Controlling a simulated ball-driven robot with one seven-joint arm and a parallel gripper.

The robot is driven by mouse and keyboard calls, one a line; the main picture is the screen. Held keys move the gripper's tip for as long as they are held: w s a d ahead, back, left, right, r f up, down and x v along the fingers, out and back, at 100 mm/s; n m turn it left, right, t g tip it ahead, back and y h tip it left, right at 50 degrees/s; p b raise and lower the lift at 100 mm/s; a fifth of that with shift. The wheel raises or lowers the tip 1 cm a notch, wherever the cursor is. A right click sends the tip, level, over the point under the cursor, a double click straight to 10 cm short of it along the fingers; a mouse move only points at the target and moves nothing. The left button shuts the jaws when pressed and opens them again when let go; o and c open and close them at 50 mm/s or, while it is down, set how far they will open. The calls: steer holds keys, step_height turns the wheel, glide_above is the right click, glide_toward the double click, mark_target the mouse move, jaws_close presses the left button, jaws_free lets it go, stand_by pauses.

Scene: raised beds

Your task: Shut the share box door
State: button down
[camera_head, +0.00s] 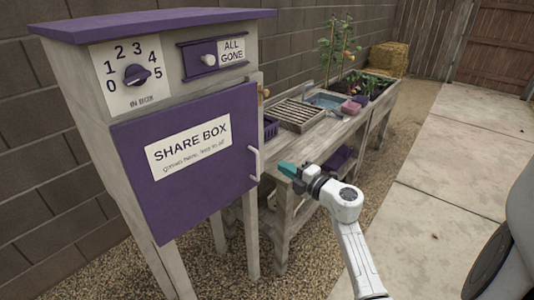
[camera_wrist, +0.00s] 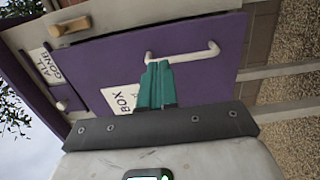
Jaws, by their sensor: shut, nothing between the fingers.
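The share box door (camera_head: 190,190) is a purple panel with a white SHARE BOX sign, on the front of a grey wooden box. It lies close to the box front; I cannot tell whether it sits fully flush. Its pale bar handle (camera_head: 254,163) is near the right edge and also shows in the wrist view (camera_wrist: 185,56). My gripper (camera_head: 284,169), with teal fingers, is shut and empty, just right of the handle in the head view. In the wrist view its fingertips (camera_wrist: 157,66) overlap one end of the handle; contact is unclear. A small wooden turn piece (camera_wrist: 70,27) sits beside the door's edge.
Above the door are a purple number dial (camera_head: 137,75) and an ALL GONE slider (camera_head: 209,60). A wooden potting bench (camera_head: 335,130) with a slatted tray stands behind to the right. Concrete paving (camera_head: 450,190) is clear at right.

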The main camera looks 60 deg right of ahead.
steer(key=b+x, duration=0.1)
steer(key=x, duration=0.9)
steer(key=shift+w+b, duration=0.3)
steer(key=shift+b, duration=0.05)
steer(key=shift+d+f, duration=0.1)
